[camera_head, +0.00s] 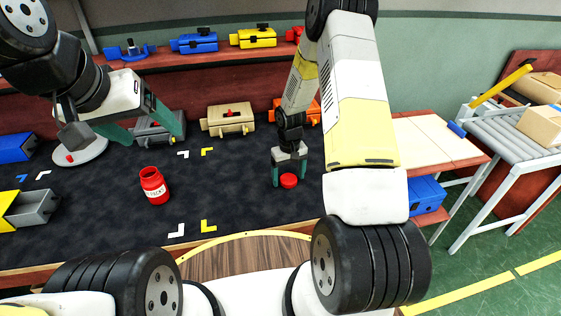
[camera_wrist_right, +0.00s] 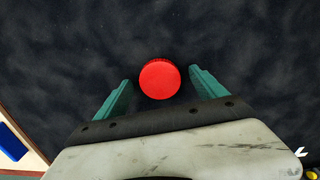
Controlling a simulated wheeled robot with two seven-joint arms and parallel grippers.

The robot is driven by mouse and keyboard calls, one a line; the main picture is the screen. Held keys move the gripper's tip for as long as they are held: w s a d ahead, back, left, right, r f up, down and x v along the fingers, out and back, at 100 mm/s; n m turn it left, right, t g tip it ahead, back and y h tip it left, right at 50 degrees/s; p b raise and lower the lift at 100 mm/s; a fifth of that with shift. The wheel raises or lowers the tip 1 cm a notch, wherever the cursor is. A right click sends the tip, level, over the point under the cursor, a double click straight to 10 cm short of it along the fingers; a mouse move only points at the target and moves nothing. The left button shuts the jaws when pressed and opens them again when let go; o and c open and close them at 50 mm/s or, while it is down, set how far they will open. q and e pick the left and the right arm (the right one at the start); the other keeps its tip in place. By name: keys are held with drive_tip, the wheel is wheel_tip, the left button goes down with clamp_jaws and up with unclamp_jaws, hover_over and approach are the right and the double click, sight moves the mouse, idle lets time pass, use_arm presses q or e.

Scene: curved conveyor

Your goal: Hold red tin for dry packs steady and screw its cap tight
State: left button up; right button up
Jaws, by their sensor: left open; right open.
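The red tin (camera_head: 155,188) with a white label stands upright and open-topped on the dark mat, left of centre. The red cap (camera_head: 288,181) lies flat on the mat to its right, apart from it. My right gripper (camera_head: 289,180) is open and points down at the cap, with its teal fingers on either side. In the right wrist view the cap (camera_wrist_right: 160,78) shows just beyond and between the open fingertips (camera_wrist_right: 158,88). My left gripper (camera_head: 150,130) is open and empty, above the mat behind and left of the tin.
Grey (camera_head: 158,128), tan (camera_head: 229,118) and orange vises line the back of the mat. Mat around the tin is clear.

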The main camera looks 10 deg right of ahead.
sight(289, 179)
idle(0.3)
drive_tip(key=c, duration=1.4)
drive_tip(key=shift+r, duration=0.75)
wheel_tip(289, 179, up, 2)
drive_tip(key=shift+r, duration=0.15)
drive_tip(key=s+a, duration=0.1)
drive_tip(key=s, duration=0.4)
drive_tip(key=s+a, duration=0.1)
drive_tip(key=s, duration=0.4)
drive_tip(key=s+a+r, duration=0.1)
drive_tip(key=s, duration=0.4)
drive_tip(key=shift+s+r, duration=0.1)
drive_tip(key=shift+s, duration=0.25)
